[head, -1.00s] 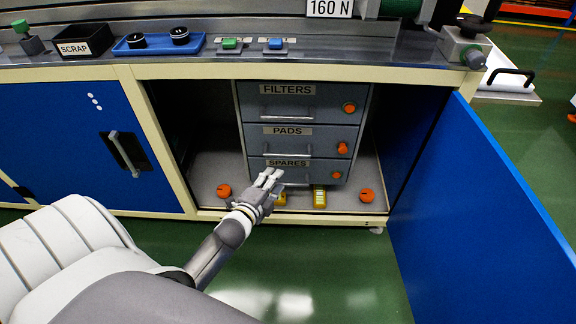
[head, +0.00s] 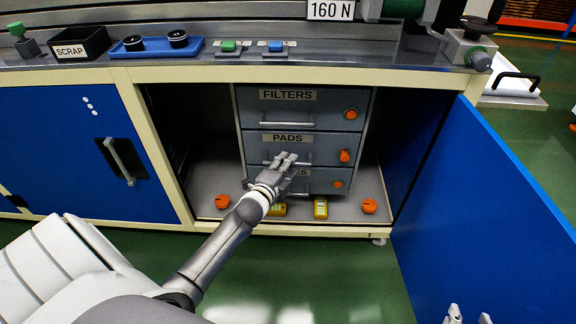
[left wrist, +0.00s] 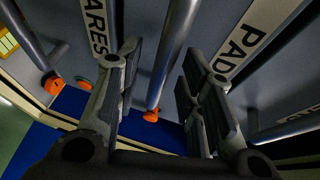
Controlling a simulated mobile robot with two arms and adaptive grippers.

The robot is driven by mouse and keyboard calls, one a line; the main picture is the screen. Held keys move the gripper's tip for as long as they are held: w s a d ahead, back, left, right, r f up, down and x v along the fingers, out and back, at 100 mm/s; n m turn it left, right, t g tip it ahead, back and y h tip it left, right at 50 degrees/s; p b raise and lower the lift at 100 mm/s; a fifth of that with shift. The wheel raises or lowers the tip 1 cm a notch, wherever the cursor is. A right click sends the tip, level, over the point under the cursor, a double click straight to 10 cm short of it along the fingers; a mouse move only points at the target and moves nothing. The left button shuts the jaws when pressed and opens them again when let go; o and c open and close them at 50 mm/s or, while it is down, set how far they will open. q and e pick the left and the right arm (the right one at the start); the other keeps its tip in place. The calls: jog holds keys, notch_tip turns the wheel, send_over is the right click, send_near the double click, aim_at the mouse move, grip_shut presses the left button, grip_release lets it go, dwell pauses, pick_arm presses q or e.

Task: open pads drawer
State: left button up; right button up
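The pads drawer (head: 325,150) is the middle one of three grey drawers inside the open cabinet and looks shut. Its label PADS (head: 287,138) also shows in the left wrist view (left wrist: 240,42). My left gripper (head: 288,158) is open in front of this drawer and hides part of its bar handle (head: 302,163). In the left wrist view, the pads handle (left wrist: 173,55) runs between the two spread fingers (left wrist: 160,68); I cannot tell whether they touch it. My right gripper (head: 468,314) shows only two separated fingertips at the bottom right edge.
The filters drawer (head: 325,97) is above and the spares drawer (head: 325,184) below, partly hidden by my gripper. Orange knobs (head: 345,156) are on the drawer fronts. Orange pieces (head: 369,206) and yellow items (head: 320,208) lie on the cabinet floor. The blue door (head: 490,210) stands open at right.

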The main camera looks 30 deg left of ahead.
pick_arm(q)
jog(key=shift+w+a+f, duration=0.1)
jog(key=shift+w, duration=0.55)
grip_shut()
